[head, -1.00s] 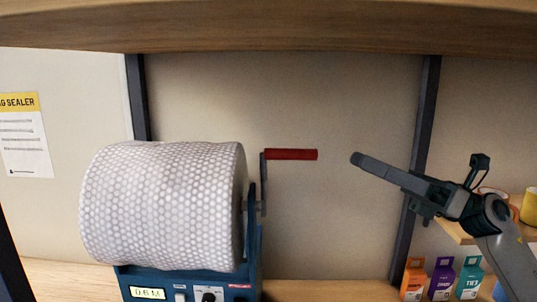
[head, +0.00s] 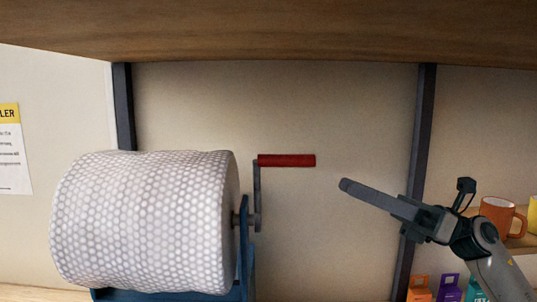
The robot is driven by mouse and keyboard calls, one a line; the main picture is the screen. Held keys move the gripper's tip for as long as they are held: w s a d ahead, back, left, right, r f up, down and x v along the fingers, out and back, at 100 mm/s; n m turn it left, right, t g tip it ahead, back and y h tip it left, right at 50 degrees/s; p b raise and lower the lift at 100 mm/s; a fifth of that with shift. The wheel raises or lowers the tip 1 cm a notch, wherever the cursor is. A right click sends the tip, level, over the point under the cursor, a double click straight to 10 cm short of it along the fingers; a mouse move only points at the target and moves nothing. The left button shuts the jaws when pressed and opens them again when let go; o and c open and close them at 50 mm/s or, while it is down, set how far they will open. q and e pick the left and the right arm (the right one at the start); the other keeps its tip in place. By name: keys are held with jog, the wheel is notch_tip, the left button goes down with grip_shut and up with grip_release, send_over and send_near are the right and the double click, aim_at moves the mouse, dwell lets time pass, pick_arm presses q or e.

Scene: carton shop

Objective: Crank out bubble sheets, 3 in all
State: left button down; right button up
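The big white bubble-wrap roll (head: 145,222) sits on a blue dispenser stand (head: 245,275) at the left. A crank arm (head: 257,195) points up from the hub on the roll's right side. Its red handle (head: 287,160) sticks out to the right. My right gripper (head: 346,185) is to the right of the handle and slightly lower, with a clear gap between them in the picture. It points left toward the crank. Its fingers overlap from this side, so I cannot tell whether it is open. My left gripper is not in view.
A wooden shelf board (head: 270,38) runs across the top. A dark upright post (head: 415,170) stands behind my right gripper. An orange mug (head: 498,214) and small coloured boxes (head: 448,288) are at the right. A yellow-headed poster (head: 12,150) hangs at the left.

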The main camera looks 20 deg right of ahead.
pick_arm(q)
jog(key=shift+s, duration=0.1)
pick_arm(e)
jog(key=shift+w+a, duration=0.1)
